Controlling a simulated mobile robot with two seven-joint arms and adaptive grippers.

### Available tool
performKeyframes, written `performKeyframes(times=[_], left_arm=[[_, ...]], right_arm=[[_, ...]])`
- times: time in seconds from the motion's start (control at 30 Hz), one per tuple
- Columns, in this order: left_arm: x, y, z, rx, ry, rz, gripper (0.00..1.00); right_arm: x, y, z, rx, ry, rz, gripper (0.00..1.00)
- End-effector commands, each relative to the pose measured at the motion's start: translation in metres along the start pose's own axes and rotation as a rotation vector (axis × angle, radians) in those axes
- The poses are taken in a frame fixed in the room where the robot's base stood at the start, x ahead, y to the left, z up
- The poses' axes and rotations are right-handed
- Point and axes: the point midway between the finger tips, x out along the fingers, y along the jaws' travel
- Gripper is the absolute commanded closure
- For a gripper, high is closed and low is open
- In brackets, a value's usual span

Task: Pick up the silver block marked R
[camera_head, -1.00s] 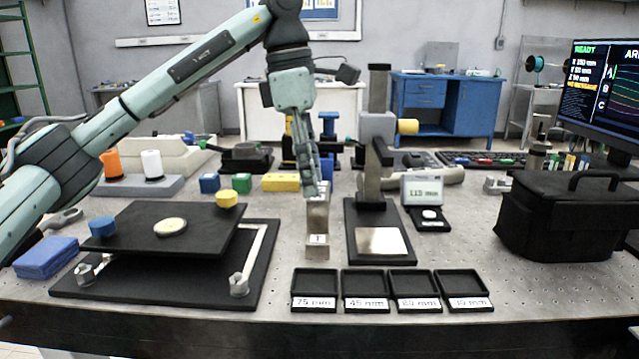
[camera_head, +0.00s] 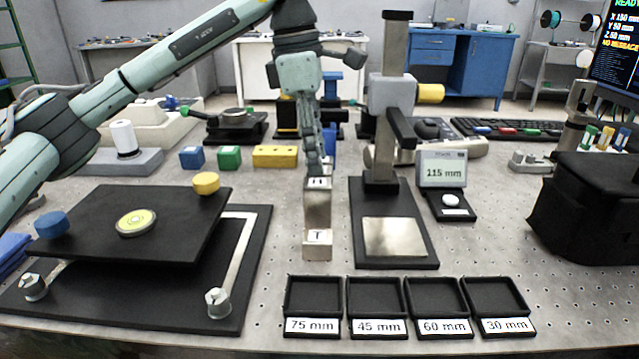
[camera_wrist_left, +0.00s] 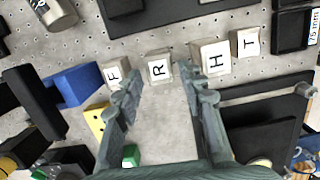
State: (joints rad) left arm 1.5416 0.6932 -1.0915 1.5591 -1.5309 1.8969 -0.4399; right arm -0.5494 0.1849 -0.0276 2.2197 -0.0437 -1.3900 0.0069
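The silver block marked R (camera_wrist_left: 160,68) stands in a row with the blocks marked F (camera_wrist_left: 114,79), H (camera_wrist_left: 213,60) and T (camera_wrist_left: 246,43) in the left wrist view. My left gripper (camera_wrist_left: 163,92) is open and empty; its two fingers are spread, with R showing ahead between them and F close by the left finger. In the head view, the left gripper (camera_head: 314,168) points down just behind the taller H block (camera_head: 318,207). The T block (camera_head: 317,244) is in front of H. The R block is hidden there behind H and the gripper. My right gripper is not in view.
A measuring stand (camera_head: 384,100) on a black base is right of the blocks, beside a display (camera_head: 444,168). Labelled trays (camera_head: 376,296) lie in front. A raised black plate (camera_head: 100,225) is at left.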

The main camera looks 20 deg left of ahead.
Motion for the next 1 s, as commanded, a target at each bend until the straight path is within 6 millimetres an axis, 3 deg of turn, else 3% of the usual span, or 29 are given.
performKeyframes(times=[0.17,0.4,0.7,1.0], left_arm=[[0.024,0.000,0.000,0.000,0.000,-0.002,0.60],[0.026,0.000,0.001,0.000,-0.001,0.000,0.62],[0.026,0.000,0.001,0.000,-0.001,0.000,0.99],[0.025,0.000,0.001,0.001,-0.002,0.001,1.00]], right_arm=[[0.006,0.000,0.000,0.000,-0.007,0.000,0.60],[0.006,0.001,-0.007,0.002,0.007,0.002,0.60],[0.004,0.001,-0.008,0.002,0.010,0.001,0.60],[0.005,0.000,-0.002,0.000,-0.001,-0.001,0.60]])
